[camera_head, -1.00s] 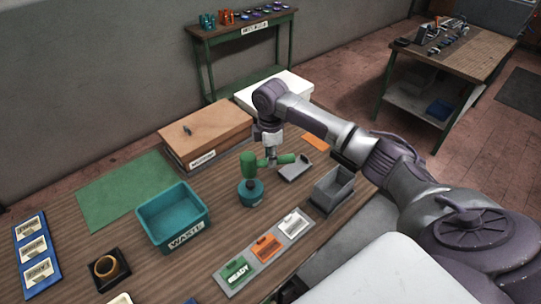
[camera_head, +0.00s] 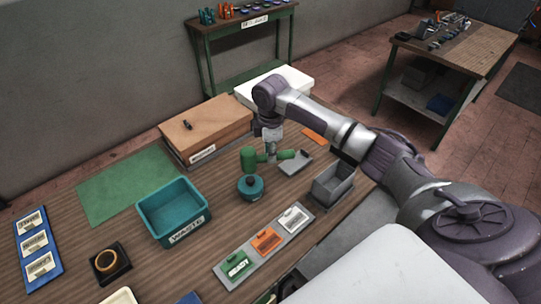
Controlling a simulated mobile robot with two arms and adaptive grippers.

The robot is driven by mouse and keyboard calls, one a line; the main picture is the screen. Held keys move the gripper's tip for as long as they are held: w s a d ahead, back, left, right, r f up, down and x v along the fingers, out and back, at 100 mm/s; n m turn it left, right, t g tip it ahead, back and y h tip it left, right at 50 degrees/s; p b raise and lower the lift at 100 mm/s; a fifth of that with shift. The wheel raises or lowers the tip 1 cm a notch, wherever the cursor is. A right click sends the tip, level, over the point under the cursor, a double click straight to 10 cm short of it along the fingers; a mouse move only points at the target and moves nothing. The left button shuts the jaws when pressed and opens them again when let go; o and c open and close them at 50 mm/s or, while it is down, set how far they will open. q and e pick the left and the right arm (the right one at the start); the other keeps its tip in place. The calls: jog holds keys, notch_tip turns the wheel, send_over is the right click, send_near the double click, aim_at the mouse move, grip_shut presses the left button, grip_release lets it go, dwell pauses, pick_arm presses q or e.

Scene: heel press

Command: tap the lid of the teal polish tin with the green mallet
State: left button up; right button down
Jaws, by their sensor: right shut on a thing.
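The teal polish tin (camera_head: 251,188) stands upright on the wooden table, near its middle. My right gripper (camera_head: 271,155) is shut on the handle of the green mallet (camera_head: 249,160). The handle lies roughly level and sticks out to the right of the jaws. My left gripper is not in view.
A teal waste bin (camera_head: 172,234) stands left of the tin, a grey open box (camera_head: 333,190) to the right. A sign strip (camera_head: 229,277) lies in front, a wooden box (camera_head: 209,116) behind. A green mat (camera_head: 125,184) lies bare.

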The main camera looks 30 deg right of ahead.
jog(key=shift+w, duration=0.1)
dwell(0.3)
notch_tip(320, 180, down, 4)
jog(key=shift+b, duration=0.35)
notch_tip(320, 180, up, 3)
jog(key=shift+p, duration=0.35)
jog(key=shift+r, duration=0.3)
jog(key=shift+r, duration=2.5)
